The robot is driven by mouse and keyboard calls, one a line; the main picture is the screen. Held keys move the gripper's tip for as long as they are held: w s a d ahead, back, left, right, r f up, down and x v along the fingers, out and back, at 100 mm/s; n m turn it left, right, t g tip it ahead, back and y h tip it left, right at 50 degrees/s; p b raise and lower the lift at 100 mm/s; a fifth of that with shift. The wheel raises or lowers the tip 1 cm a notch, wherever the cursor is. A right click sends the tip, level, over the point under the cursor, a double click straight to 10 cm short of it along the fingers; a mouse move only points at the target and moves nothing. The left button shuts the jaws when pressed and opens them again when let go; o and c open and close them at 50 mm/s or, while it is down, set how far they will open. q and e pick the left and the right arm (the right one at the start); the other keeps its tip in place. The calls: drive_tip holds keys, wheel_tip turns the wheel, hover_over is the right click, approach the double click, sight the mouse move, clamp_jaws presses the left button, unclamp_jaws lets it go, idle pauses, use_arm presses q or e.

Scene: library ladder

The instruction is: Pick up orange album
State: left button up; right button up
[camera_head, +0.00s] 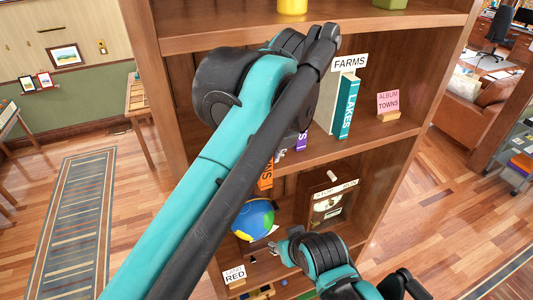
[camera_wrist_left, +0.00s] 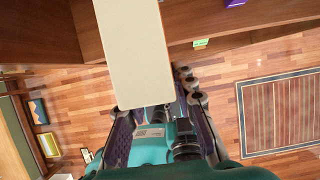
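The orange album (camera_head: 265,176) shows in the head view as a lettered orange spine, partly hidden behind my left arm, in front of the middle shelf's edge. In the left wrist view a cream, page-like face of a slab (camera_wrist_left: 135,55), apparently the same album, stands between the fingers of my left gripper (camera_wrist_left: 152,112). The fingers flank its lower end and appear closed on it; no orange shows there. My left gripper is hidden in the head view. My right arm (camera_head: 325,262) is low, before the bottom shelves; its finger opening is unclear.
A globe (camera_head: 253,219) stands lower. Open floor lies left, with a striped rug (camera_head: 72,225).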

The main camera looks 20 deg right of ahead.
use_arm(q)
drive_tip(key=o, duration=0.4)
drive_tip(key=shift+s, duration=0.1)
drive_tip(key=shift+r, duration=0.1)
drive_tip(key=v, duration=1.1)
drive_tip(key=shift+s+r, duration=0.15)
drive_tip(key=shift+r, duration=0.25)
